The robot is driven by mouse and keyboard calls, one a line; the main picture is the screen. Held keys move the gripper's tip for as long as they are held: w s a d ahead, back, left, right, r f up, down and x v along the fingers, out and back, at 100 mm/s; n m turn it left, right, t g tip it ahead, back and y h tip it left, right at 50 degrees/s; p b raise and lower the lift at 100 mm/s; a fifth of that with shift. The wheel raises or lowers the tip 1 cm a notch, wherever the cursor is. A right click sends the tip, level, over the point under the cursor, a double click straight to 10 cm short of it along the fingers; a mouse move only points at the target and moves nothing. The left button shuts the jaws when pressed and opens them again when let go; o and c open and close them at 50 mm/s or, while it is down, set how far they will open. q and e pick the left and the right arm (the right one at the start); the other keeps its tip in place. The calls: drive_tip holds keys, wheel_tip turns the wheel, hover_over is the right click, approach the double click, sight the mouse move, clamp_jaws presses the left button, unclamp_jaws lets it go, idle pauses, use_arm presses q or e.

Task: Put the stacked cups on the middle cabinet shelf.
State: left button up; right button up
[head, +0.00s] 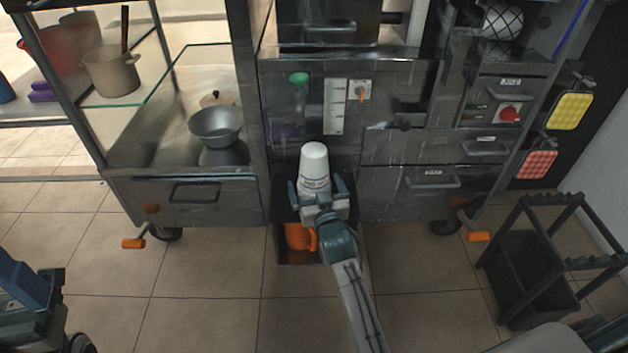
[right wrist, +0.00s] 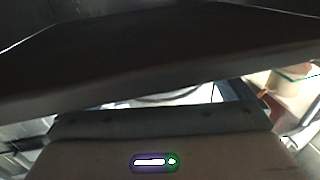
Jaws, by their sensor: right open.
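The stacked white cups (head: 314,165) stand upright in one column, rims down, in front of the middle of the dark metal cabinet (head: 380,150). My right gripper (head: 318,190) is at their lower part, open, with one finger on each side. Contact with the fingers cannot be told. A dark ledge (head: 282,208) of the middle cabinet bay shows beside the gripper; whether the cups rest on it is hidden. The right wrist view shows a dark panel across the top and a pale shape beyond the gripper body, too unclear to identify. My left gripper's fingers are not seen.
An orange jug (head: 297,237) sits in the low opening under the gripper. A metal bowl (head: 216,125) and a beige pot (head: 112,74) are at left. A black rack (head: 530,265) stands at right. The tiled floor in front is mostly clear.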

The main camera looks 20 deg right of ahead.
drive_tip(key=shift+w, duration=0.5)
drive_tip(key=c, duration=1)
drive_tip(key=shift+r, duration=0.15)
